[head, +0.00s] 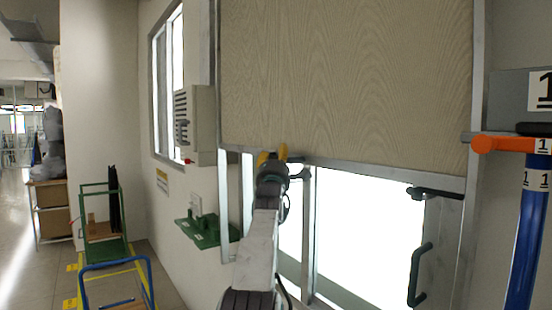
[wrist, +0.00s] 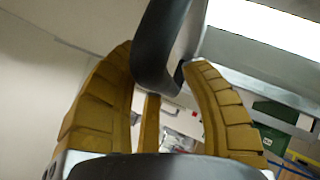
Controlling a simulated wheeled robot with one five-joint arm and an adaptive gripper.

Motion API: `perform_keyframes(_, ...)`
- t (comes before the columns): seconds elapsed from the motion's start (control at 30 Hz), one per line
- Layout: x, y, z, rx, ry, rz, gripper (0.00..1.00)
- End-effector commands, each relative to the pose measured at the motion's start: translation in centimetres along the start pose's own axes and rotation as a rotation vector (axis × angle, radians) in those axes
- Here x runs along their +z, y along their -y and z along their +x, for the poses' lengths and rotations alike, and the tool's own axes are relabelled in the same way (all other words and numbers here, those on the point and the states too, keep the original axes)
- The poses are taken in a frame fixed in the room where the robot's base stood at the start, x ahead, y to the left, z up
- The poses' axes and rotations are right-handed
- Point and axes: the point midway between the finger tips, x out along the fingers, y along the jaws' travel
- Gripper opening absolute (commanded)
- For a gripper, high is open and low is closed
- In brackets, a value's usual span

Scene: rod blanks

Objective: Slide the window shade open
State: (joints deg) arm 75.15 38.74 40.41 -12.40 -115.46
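The window shade (head: 345,75) is a large beige wood-grained panel with a metal rail along its lower edge. It covers the upper part of the bright window opening, leaving the lower part uncovered. My gripper (head: 272,156) is at the rail's left part, its yellow fingers pointing up. In the wrist view my gripper (wrist: 160,58) has its fingers apart, on either side of a dark looped handle (wrist: 152,55). The handle reaches between the fingertips; whether both fingers touch it is unclear.
A grey wall box (head: 196,120) and green shelf (head: 205,230) are left of the window. A dark latch (head: 432,192) and pull handle (head: 419,275) are on the right. A blue post with an orange handle (head: 503,144) stands far right. Carts (head: 115,275) stand lower left.

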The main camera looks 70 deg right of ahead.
Motion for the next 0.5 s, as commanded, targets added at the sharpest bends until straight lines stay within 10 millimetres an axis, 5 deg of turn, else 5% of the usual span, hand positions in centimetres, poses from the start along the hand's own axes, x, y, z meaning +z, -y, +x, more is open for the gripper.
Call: perform_keyframes(0.5,-0.12,0.02,-0.17,-0.001,-0.002,0.001,0.53)
